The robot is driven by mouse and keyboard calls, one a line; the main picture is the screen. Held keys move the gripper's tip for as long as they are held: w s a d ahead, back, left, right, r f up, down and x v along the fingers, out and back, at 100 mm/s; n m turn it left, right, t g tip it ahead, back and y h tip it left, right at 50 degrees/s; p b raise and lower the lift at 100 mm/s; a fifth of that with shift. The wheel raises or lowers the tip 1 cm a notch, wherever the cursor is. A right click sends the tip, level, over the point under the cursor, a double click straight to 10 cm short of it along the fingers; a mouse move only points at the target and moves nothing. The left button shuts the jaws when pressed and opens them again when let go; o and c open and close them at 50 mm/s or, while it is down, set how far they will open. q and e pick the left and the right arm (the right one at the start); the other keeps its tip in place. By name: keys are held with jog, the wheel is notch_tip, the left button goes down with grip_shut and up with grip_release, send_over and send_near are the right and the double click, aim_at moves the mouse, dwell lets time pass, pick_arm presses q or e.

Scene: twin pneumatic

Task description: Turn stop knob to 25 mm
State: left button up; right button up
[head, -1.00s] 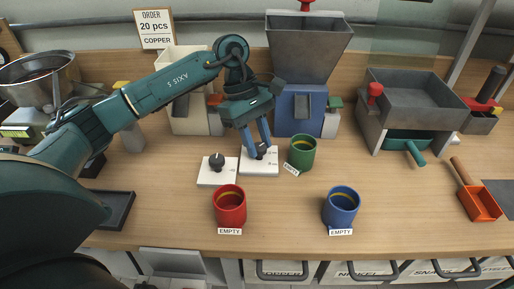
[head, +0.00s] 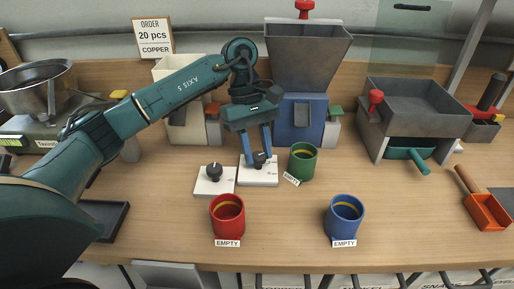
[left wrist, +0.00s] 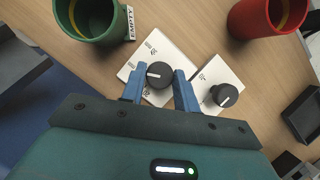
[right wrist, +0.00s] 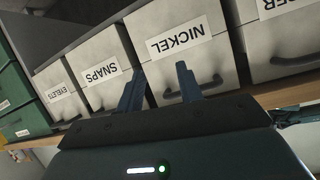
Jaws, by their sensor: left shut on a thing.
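Two black knobs stand on white plates on the bench. The right knob (head: 260,158) is on the plate (head: 258,178) beside the green cup; the left knob (head: 214,171) is on the plate (head: 214,188) behind the red cup. My left gripper (head: 259,158) points down and is shut on the right knob. In the left wrist view its fingers flank this knob (left wrist: 159,74), whose white pointer line shows. The other knob (left wrist: 224,95) stands free. The plate markings are too small to read. My right gripper (right wrist: 158,80) is open and empty before labelled drawers.
A green cup (head: 302,163) is close right of the held knob. A red cup (head: 228,216) and a blue cup (head: 345,217) stand nearer the front. A blue-based hopper (head: 299,120) rises behind. Bench between the red and blue cups is clear.

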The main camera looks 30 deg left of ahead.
pick_arm(q)
jog(key=o, duration=1)
jog(key=shift+c, duration=0.2)
jog(key=shift+r, duration=0.1)
jog(key=v, duration=0.7)
jog(key=shift+r, duration=0.2)
jog(key=shift+w+a, duration=0.1)
jog(key=shift+a, duration=0.05)
